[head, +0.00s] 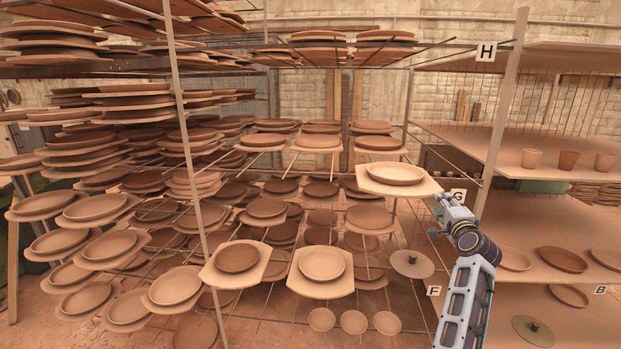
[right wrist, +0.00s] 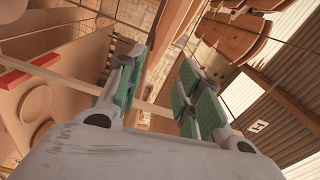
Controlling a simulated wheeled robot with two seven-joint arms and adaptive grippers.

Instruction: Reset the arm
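My right gripper (head: 439,212) is raised in front of the shelves in the head view, at the end of my right arm, which comes up from the bottom. In the right wrist view its green-padded fingers (right wrist: 162,85) stand apart with a gap between them, and I see nothing held. In the head view the gripper is just below and right of a pale board (head: 424,187) that carries a clay plate (head: 396,173). I cannot tell whether it touches the board. My left gripper is not in view.
A wire rack at left and centre holds many clay plates on boards, some jutting forward, such as the board (head: 218,275). A post (head: 497,120) and shelves (head: 545,215) with cups and plates stand close at right. A grey disc (head: 411,264) lies below the gripper.

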